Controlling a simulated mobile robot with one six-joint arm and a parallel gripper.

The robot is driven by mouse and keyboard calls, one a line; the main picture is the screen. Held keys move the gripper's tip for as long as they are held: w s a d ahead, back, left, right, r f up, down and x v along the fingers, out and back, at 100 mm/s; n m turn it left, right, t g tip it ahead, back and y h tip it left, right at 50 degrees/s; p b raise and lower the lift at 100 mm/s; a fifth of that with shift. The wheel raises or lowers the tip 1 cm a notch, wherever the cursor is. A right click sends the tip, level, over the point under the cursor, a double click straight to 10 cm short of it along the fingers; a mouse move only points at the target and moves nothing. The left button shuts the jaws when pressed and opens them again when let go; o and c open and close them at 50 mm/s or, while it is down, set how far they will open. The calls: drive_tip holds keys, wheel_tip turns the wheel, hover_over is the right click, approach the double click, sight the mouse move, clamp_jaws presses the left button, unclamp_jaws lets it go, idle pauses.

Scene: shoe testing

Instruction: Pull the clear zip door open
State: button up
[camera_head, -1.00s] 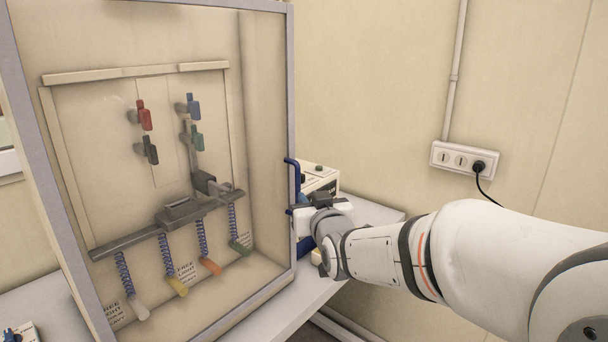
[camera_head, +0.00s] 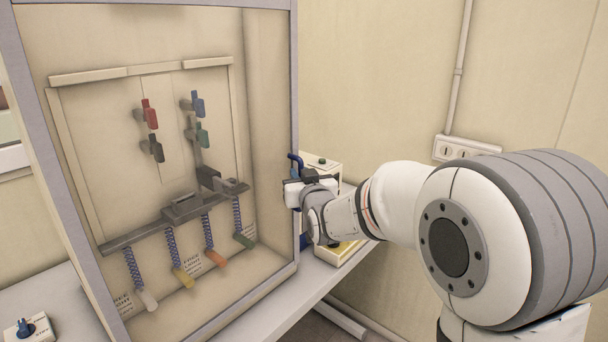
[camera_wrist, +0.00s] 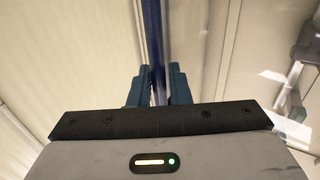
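The clear door (camera_head: 110,40) is a see-through pane with a grey frame on the front of a cabinet, and it looks closed. Its blue upright handle (camera_head: 295,160) is at the right edge of the frame. My gripper (camera_head: 294,188) is at this handle and hides its middle part. In the wrist view the blue handle (camera_wrist: 153,40) runs down between the two dark blue fingers of my gripper (camera_wrist: 159,82). The fingers are close against it on both sides and look shut on it.
Behind the pane are several coloured clips (camera_head: 150,115) and springs with coloured tabs (camera_head: 215,258). A cream box (camera_head: 325,168) stands behind my gripper on the grey table (camera_head: 258,322). A socket strip (camera_head: 465,148) is on the wall. A small box with a blue knob (camera_head: 27,328) is at lower left.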

drive_tip(key=shift+c, duration=0.6)
clamp_jaws()
